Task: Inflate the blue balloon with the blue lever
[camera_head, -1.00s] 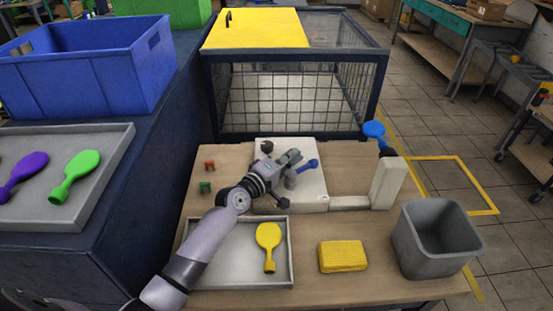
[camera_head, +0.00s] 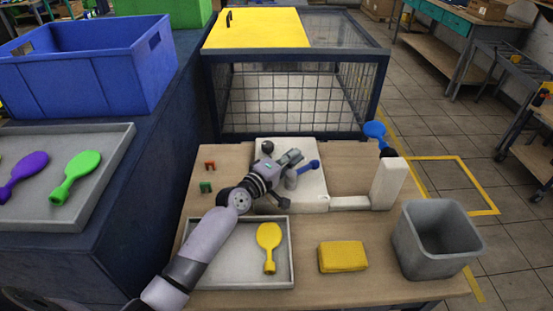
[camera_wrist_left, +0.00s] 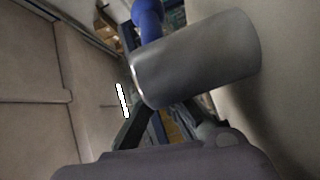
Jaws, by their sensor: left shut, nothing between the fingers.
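The blue lever (camera_head: 308,166) sticks out to the right from a grey cylinder (camera_head: 291,179) on the white machine base. My left gripper (camera_head: 285,170) is shut and empty, close beside the grey cylinder. In the left wrist view the cylinder (camera_wrist_left: 195,60) covers the fingertips, and part of the blue lever (camera_wrist_left: 148,18) shows beyond it. Contact cannot be told. My right gripper is out of view.
A grey tray (camera_head: 205,275) holds a yellow balloon (camera_head: 269,238). A yellow sponge-like block (camera_head: 343,256) and a grey bin (camera_head: 435,240) stand to the right. A wire cage (camera_head: 295,100) is behind. Small red (camera_head: 210,165) and green (camera_head: 206,187) pieces lie left of the machine.

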